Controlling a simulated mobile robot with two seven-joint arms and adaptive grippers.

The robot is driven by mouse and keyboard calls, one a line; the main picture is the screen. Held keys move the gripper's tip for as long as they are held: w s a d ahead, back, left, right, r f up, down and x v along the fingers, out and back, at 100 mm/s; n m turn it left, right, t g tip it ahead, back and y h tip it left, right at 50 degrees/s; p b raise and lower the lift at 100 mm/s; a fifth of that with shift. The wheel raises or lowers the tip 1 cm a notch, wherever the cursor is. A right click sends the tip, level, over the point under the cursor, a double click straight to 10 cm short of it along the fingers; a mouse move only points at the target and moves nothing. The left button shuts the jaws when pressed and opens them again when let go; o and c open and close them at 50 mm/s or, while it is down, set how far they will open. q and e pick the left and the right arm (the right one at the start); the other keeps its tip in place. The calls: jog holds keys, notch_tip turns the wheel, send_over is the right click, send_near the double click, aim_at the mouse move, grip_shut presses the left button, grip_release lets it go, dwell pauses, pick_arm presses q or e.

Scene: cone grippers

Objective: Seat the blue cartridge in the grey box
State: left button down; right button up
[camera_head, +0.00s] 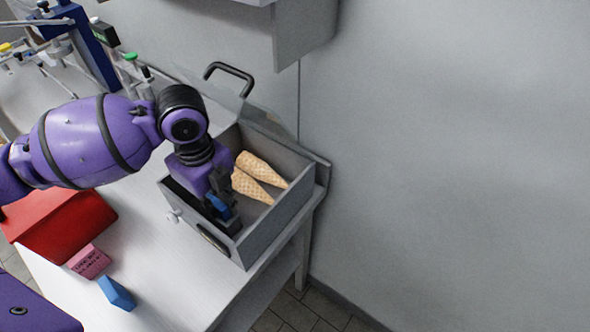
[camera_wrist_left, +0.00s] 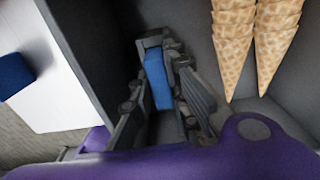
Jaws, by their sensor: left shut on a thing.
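The grey box (camera_head: 262,239) is open and stands at the table's right end. My left gripper (camera_head: 221,206) reaches down into its front left part and is shut on a blue cartridge (camera_head: 217,202). In the left wrist view the cartridge (camera_wrist_left: 158,80) sits between the two dark fingers (camera_wrist_left: 160,92), beside the box wall. Whether it touches the box floor I cannot tell. A second blue block (camera_head: 117,293) lies on the table outside the box; a blue block also shows at the left edge of the left wrist view (camera_wrist_left: 14,75). My right gripper is not in view.
Two stacks of waffle cones (camera_head: 262,169) lie in the box, right of my gripper. A red container (camera_head: 62,228) and a pink block (camera_head: 88,261) are on the white table (camera_head: 165,270). A black handle (camera_head: 229,69) rises behind the box; a grey cabinet (camera_head: 300,30) hangs above.

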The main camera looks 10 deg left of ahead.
aim_at(216, 201)
pick_arm(q)
jog(key=shift+f, duration=0.15)
jog(key=c, duration=1.7)
grip_release()
notch_tip(216, 201, up, 12)
jog(key=shift+r+p, duration=0.2)
jog(key=shift+p, duration=0.4)
